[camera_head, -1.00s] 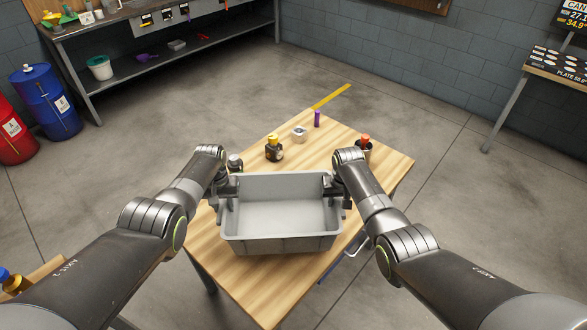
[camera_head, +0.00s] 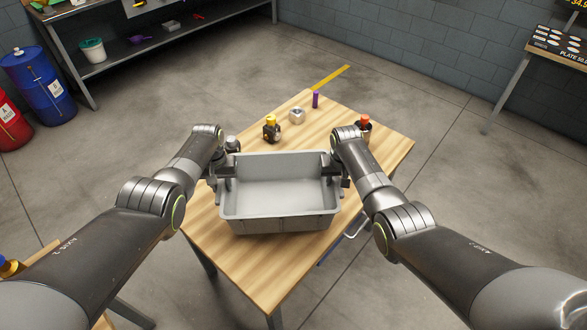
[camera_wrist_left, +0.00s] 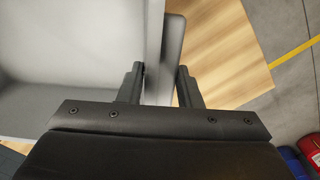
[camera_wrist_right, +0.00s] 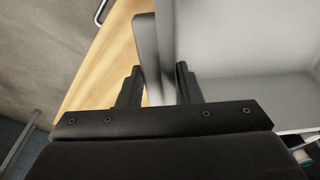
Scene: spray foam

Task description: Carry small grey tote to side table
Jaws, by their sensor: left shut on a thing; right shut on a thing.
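The small grey tote (camera_head: 280,224) is empty and level over the wooden side table (camera_head: 262,275). I cannot tell whether its base touches the tabletop. My left gripper (camera_head: 226,172) is shut on the tote's left end wall, and the left wrist view shows its fingers (camera_wrist_left: 160,82) on both sides of that wall. My right gripper (camera_head: 338,170) is shut on the right end wall, and the right wrist view shows its fingers (camera_wrist_right: 158,85) astride it. The tote's underside is hidden.
Behind the tote, a yellow-topped item (camera_head: 271,130), a small silver block (camera_head: 297,115), a purple cylinder (camera_head: 315,100) and a red-topped item (camera_head: 363,125) stand on the table. The front of the tabletop is bare. Blue (camera_head: 42,88) and red drums (camera_head: 12,125) stand far left.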

